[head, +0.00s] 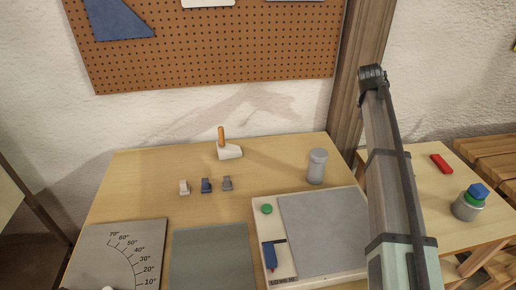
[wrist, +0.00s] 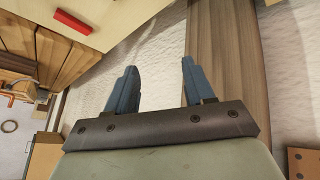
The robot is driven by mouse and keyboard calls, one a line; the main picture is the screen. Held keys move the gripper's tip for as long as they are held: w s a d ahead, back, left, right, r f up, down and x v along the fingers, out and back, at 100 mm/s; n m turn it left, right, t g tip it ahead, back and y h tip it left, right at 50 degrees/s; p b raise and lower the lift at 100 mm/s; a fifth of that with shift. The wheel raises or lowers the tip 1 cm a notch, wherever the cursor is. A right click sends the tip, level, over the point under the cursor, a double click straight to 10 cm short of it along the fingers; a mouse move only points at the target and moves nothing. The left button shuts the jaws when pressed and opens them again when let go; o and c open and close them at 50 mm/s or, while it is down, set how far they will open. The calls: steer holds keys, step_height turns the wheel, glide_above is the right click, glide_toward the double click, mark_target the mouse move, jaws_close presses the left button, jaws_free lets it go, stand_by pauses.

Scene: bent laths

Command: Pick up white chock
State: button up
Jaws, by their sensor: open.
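The white chock (head: 184,187) is a small pale block standing on the wooden table, at the left end of a row of three. A dark blue chock (head: 206,185) and a grey chock (head: 227,184) stand to its right, apart from it. My gripper (wrist: 158,78) shows in the wrist view with two blue-grey fingers spread apart and nothing between them. It points toward the wall and wooden post, away from the chocks. The white chock does not show in the wrist view.
A white block with an orange handle (head: 230,151) stands behind the chocks, and a grey cylinder (head: 317,166) to their right. In front lie an angle board (head: 120,250), a grey mat (head: 212,258) and a framed tray (head: 358,196). My arm crosses the right side.

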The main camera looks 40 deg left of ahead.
steer(key=s+a+r+n+g+y, duration=0.1)
steer(key=s+a+n+y, duration=0.1)
steer(key=s+a, duration=0.75)
steer(key=s+a+r+n+g+y, duration=0.1)
steer(key=s+a+n, duration=0.35)
steer(key=a, duration=0.85)
steer(key=n+g+y, duration=0.2)
steer(key=n+g, duration=0.1)
glide_toward(220, 133)
steer(key=x, duration=0.7)
steer(key=w+x, duration=0.1)
steer(key=x, duration=0.3)
steer(key=shift+a+f, duration=0.15)
steer(key=shift+a, duration=0.25)
jaws_close()
steer(key=shift+t, duration=0.3)
